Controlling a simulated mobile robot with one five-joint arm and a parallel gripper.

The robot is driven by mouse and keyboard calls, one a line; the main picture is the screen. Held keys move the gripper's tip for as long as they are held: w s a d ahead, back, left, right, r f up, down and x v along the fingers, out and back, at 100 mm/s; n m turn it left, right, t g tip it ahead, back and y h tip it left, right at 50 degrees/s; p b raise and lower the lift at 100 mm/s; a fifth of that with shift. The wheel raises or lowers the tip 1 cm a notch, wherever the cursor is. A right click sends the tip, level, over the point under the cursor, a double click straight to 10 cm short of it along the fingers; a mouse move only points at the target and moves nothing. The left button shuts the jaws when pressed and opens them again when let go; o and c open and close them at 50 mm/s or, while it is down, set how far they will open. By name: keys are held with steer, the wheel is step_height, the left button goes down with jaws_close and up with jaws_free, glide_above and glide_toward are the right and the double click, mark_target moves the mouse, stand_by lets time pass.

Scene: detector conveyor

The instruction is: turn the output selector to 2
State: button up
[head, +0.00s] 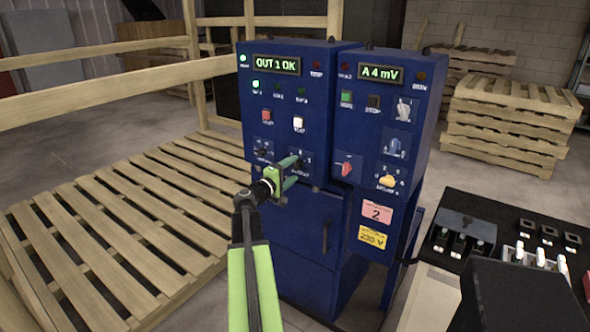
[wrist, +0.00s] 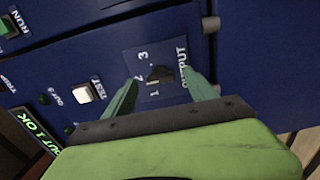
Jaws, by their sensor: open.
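The output selector (wrist: 161,73) is a small dark knob on a blue cabinet, with marks 1, 2, 3 and the label OUTPUT around it in the wrist view. A pale line on it seems to point towards 1. My gripper (wrist: 160,78) is open, with one green finger on each side of the knob; I cannot tell whether either touches it. In the head view my gripper (head: 293,172) is at the cabinet's lower right panel and largely hides the selector. The display (head: 277,65) reads OUT 1 OK.
A white TEST button (wrist: 82,93) is left of the selector in the wrist view. Right of the cabinet, a second blue unit (head: 408,110) carries a red knob (head: 347,168) and a yellow knob (head: 387,181). A wooden pallet platform (head: 120,215) lies to the left.

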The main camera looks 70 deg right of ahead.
steer(key=v, duration=1.5)
steer(key=shift+a, duration=0.1)
